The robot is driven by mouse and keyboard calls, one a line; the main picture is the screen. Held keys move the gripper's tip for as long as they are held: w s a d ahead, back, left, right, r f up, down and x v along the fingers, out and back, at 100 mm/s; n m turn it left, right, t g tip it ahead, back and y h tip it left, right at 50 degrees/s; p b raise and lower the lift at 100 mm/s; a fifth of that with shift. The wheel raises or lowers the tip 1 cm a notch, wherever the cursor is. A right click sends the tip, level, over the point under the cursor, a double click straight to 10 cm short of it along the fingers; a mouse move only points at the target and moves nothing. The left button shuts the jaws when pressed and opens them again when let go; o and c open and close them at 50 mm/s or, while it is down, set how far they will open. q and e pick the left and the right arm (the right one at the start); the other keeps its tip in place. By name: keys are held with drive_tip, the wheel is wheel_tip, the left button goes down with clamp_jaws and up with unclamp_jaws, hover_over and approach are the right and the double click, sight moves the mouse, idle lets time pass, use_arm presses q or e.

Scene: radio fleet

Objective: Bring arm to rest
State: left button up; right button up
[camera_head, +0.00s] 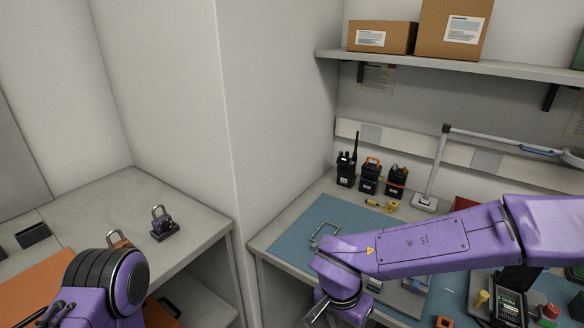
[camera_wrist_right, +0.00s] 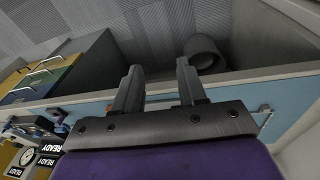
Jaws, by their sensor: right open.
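My right arm, purple, reaches in from the right in the head view and hangs over the bench with the blue mat (camera_head: 300,232). Its gripper is at the lower edge of that view, mostly cut off. In the right wrist view my right gripper (camera_wrist_right: 158,85) is open, its two dark fingers apart with nothing between them. The fingers point past the bench edge toward the floor. My left arm shows only as a purple and black link at the lower left of the head view; its gripper is out of sight.
Radios (camera_head: 370,176) stand at the back of the bench beside a lamp (camera_head: 437,165). A shelf (camera_head: 450,65) with cardboard boxes (camera_head: 381,37) hangs above. A wall corner juts between the two benches. A dark round bin (camera_wrist_right: 205,52) stands on the floor beyond the bench edge.

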drive_tip(key=s+d+f+t+h, duration=0.2)
drive_tip(key=s+d+f, duration=0.2)
drive_tip(key=d+f, duration=0.5)
drive_tip(key=s+d+f+t+h, duration=0.15)
drive_tip(key=s+d+f, duration=0.35)
drive_tip(key=f, duration=0.5)
drive_tip(key=s+d+f+y, duration=0.1)
drive_tip(key=s+d+f, duration=0.1)
drive_tip(key=s, duration=0.4)
drive_tip(key=s+d+f+n+y, duration=0.1)
drive_tip(key=s+d+f, duration=0.2)
drive_tip(key=s+f, duration=0.1)
drive_tip(key=shift+s+d+g, duration=0.35)
drive_tip(key=shift+s, duration=0.5)
drive_tip(key=shift+w, duration=0.1)
